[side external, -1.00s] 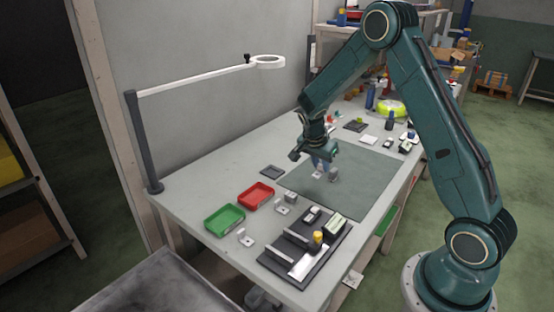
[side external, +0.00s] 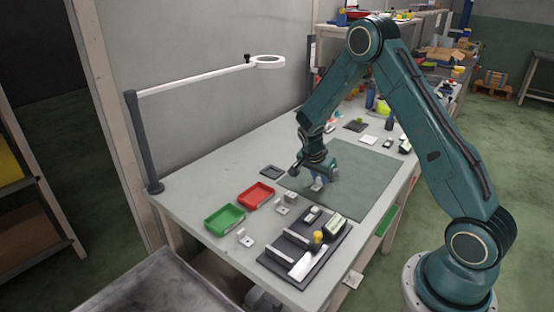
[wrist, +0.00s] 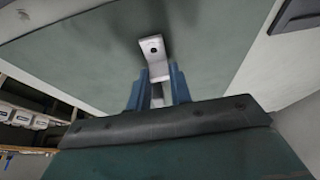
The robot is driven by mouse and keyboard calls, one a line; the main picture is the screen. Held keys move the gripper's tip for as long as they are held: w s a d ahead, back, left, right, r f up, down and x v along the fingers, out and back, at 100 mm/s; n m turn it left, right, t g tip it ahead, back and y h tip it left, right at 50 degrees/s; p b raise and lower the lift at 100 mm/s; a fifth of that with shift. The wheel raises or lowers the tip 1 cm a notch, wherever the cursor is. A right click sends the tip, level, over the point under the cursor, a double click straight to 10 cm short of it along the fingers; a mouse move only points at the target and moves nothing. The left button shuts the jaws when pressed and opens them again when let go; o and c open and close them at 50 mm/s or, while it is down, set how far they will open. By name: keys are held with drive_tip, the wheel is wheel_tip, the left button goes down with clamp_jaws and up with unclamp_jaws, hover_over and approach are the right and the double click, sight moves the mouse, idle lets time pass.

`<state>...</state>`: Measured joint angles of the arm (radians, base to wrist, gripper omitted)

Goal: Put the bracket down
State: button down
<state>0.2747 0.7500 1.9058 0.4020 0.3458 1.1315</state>
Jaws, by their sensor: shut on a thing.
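The bracket (wrist: 154,48) is a small light-grey bent metal piece with a dark hole in its flange. My gripper (wrist: 160,84) is shut on it, with the blue fingers on either side of its upright part. In the side view, my gripper (side external: 319,178) points down low over the green-grey mat (side external: 360,185), and the bracket (side external: 317,187) shows small at its fingertips. I cannot tell whether the bracket touches the mat. Part of it is hidden between the fingers.
A red tray (side external: 255,195) and a green tray (side external: 224,219) stand on the bench to the left. Other small brackets (side external: 245,239) lie near them. A dark fixture plate (side external: 275,252) with several parts is at the front. The mat's right side is clear.

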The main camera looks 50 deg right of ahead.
drive_tip(key=c, duration=1.3)
unclamp_jaws()
drive_tip(key=shift+f, duration=0.1)
drive_tip(key=shift+o, duration=0.2)
drive_tip(key=v, duration=1.2)
